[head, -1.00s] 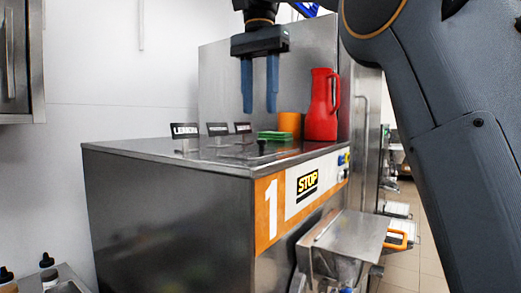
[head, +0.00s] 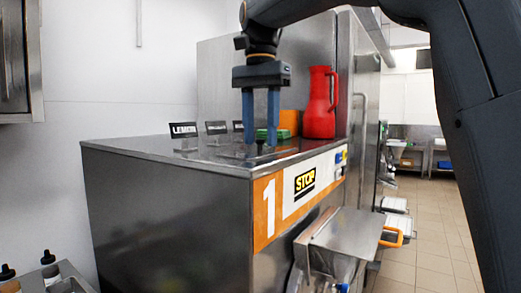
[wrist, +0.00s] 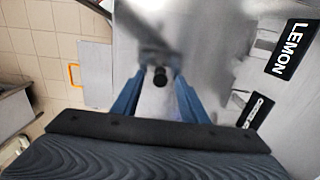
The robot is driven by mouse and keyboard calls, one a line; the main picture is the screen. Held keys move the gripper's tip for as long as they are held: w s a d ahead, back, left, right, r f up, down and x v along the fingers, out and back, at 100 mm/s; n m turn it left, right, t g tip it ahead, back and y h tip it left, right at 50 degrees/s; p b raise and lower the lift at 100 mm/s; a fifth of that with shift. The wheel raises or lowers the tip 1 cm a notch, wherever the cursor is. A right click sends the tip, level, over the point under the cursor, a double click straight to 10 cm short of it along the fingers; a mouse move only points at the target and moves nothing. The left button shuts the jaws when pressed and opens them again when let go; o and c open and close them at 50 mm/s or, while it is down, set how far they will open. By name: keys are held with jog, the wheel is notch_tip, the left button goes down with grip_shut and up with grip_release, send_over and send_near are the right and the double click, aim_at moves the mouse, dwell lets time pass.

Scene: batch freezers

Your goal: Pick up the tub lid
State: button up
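A small black knob (head: 260,143), which looks like the handle of the tub lid, stands on the steel top of the freezer. The lid plate itself does not stand out from the steel around it. My gripper (head: 260,143) is open with its two blue fingers pointing down, low over the freezer top. In the wrist view the knob (wrist: 160,76) shows in the gap between the open fingers (wrist: 160,82), with space on both sides. I cannot tell whether the fingertips reach down to its height.
A LEMON sign (head: 183,130) and other small signs (head: 216,127) stand left of my gripper on the freezer top (head: 150,146). Behind my gripper are a green item (head: 280,134), an orange container (head: 290,121) and a red jug (head: 319,110). A steel hopper (head: 340,235) juts from the front.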

grip_shut()
jog(key=shift+r, duration=0.1)
